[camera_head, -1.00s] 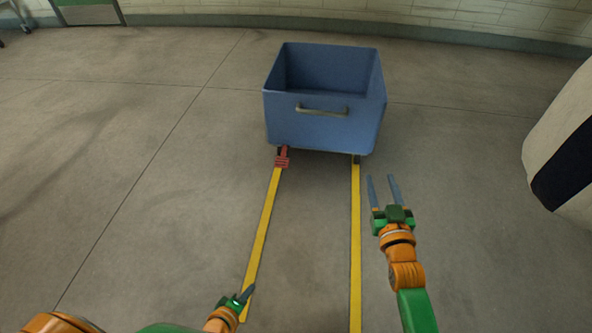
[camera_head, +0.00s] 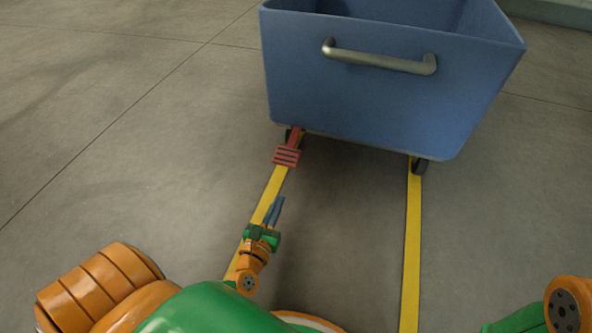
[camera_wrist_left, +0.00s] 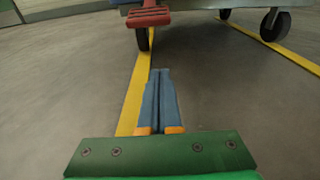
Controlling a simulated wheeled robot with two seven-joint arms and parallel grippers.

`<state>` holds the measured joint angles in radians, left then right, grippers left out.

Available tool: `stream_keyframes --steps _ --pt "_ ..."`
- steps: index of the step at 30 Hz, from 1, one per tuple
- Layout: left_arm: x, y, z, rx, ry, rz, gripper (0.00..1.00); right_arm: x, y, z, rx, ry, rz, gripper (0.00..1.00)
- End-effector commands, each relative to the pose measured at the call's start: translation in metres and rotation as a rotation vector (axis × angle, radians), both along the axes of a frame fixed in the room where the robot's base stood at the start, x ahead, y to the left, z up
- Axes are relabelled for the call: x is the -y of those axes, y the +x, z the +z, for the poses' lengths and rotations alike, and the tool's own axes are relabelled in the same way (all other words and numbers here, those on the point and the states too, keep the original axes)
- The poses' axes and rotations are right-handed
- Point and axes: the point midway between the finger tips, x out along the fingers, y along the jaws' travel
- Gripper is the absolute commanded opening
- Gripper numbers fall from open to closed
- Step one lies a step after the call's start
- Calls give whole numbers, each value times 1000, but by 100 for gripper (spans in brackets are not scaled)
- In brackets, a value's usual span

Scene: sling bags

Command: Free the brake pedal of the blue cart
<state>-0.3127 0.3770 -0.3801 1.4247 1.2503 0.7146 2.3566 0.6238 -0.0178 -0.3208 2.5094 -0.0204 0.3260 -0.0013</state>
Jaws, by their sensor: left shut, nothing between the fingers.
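The blue cart (camera_head: 370,95) stands ahead, its grey handle (camera_head: 380,57) facing me. Its red brake pedal (camera_head: 287,156) sticks out low at the left wheel. In the left wrist view the pedal (camera_wrist_left: 148,17) is at the top, by a dark wheel (camera_wrist_left: 143,38). My left gripper (camera_head: 274,209) is shut and empty, short of the pedal and apart from it. In the left wrist view its closed fingers (camera_wrist_left: 160,95) point toward the pedal. My right gripper is out of view; only part of that arm shows at the lower right.
Two yellow floor lines (camera_head: 412,250) run under the cart's wheels; my left gripper is over the left line (camera_head: 268,195). The right wheel (camera_head: 419,166) shows under the cart. The grey floor to the left is clear.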

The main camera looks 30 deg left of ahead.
Motion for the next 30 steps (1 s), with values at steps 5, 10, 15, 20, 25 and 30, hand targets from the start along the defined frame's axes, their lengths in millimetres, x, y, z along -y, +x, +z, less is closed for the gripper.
stream_keyframes --steps 5,10,15,20,25,30 --pt "0 0 2 -2 3 -1 0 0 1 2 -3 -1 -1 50" --pt "-2 11 -1 0 4 -1 0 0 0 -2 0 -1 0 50" --pt "-10 44 -7 3 5 -1 0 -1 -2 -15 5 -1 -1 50" --pt "-19 79 -11 3 6 -2 0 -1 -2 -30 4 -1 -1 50" --pt "-22 94 11 -2 4 -4 0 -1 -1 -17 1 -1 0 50" --pt "-21 89 28 -1 5 -3 0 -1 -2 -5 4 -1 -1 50"
